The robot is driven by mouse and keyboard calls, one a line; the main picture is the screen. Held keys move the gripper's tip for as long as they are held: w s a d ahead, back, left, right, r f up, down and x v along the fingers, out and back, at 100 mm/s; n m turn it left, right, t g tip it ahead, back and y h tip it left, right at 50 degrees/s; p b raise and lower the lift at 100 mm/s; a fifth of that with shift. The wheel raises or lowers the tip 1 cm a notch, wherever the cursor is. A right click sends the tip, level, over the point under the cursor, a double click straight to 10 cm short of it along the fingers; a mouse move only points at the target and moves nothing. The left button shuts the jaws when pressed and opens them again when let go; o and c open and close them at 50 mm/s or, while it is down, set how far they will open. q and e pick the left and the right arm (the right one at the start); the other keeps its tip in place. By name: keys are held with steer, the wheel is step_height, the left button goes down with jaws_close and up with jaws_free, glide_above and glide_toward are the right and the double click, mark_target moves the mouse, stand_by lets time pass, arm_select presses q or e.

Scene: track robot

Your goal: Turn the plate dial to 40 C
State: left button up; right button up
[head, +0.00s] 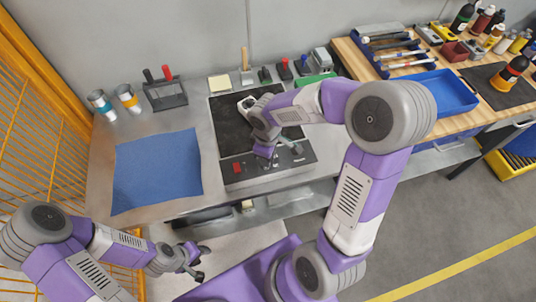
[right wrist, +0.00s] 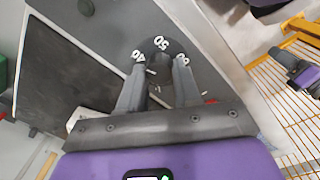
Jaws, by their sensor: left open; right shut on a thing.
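The hot plate's black top (head: 232,125) and its dark front panel (head: 262,172) are on the steel bench in the head view. My right gripper (right wrist: 162,66) is shut on the plate dial (right wrist: 158,76), with one finger on each side of it. The white numbers 40, 50 and 60 show around the fingertips, with 50 between them. I cannot tell clearly which number the dial's mark points at. In the head view my right arm hides part of the panel and most of the dial. My left gripper (head: 190,262) is open and empty, low at the left, away from the plate.
A blue mat (head: 157,170) lies left of the plate. A red button (head: 236,167) is on the panel's left. Cups, a dark rack (head: 165,95) and small tools stand along the wall. A blue tray (head: 440,92) is on the wooden bench at right. Yellow fencing (head: 40,120) borders the left.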

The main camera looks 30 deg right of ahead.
stand_by(0.3)
steer(key=o, duration=1.1)
steer(key=shift+c, duration=0.2)
steer(key=shift+r, duration=0.1)
step_height(320, 180, up, 8)
steer(key=p, duration=0.3)
steer(key=shift+s+a+f, duration=0.15)
steer(key=shift+f, duration=0.1)
